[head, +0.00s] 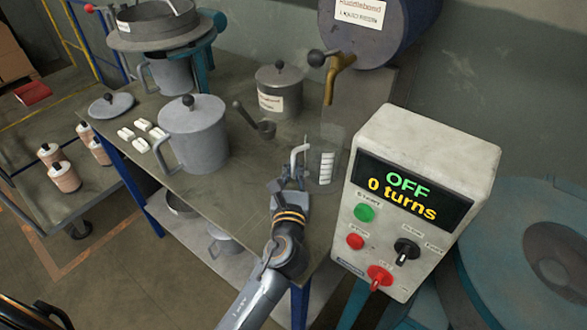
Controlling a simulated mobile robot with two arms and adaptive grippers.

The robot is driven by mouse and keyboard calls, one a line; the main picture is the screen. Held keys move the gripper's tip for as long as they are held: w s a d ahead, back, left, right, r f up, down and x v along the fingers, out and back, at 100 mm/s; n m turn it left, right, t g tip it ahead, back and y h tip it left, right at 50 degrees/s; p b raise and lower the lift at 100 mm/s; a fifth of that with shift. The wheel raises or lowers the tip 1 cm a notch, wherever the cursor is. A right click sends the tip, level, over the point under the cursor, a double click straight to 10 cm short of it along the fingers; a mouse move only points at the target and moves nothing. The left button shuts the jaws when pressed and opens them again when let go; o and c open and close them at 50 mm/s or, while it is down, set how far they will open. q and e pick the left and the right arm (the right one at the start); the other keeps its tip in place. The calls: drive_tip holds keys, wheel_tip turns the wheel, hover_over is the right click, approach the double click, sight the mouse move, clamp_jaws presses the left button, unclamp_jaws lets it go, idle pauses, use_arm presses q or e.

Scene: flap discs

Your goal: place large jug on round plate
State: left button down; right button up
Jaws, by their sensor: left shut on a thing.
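A clear jug (325,166) with white scale marks and a pale handle stands near the table's right end, under the brass tap. My left gripper (293,176) is shut on its handle, at the jug's left side. The jug's see-through walls make its base hard to tell. A larger grey lidded jug (194,142) with a black knob stands farther left on the table. I cannot tell for certain which thing is the round plate; a round grey rim (122,43) sits under the pan at the back left. My right gripper is not in view.
A blue drum (375,32) with the brass tap (337,78) is above. A lidded grey pot (279,91), a ladle (262,127), a loose lid (111,105) and several white blocks (142,134) lie on the table (225,190). The control box (425,165) reads OFF, 0 turns.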

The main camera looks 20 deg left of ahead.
use_arm(q)
drive_tip(key=shift+f, duration=0.2)
drive_tip(key=c, duration=1.4)
unclamp_jaws()
drive_tip(key=shift+r, duration=0.25)
drive_tip(key=shift+s+d+f, duration=0.1)
drive_tip(key=shift+s+f, duration=0.05)
drive_tip(key=shift+s, duration=0.2)
drive_tip(key=b+v, duration=0.1)
drive_tip(key=v, duration=0.9)
drive_tip(key=shift+s+d, duration=0.15)
drive_tip(key=shift+s, duration=0.45)
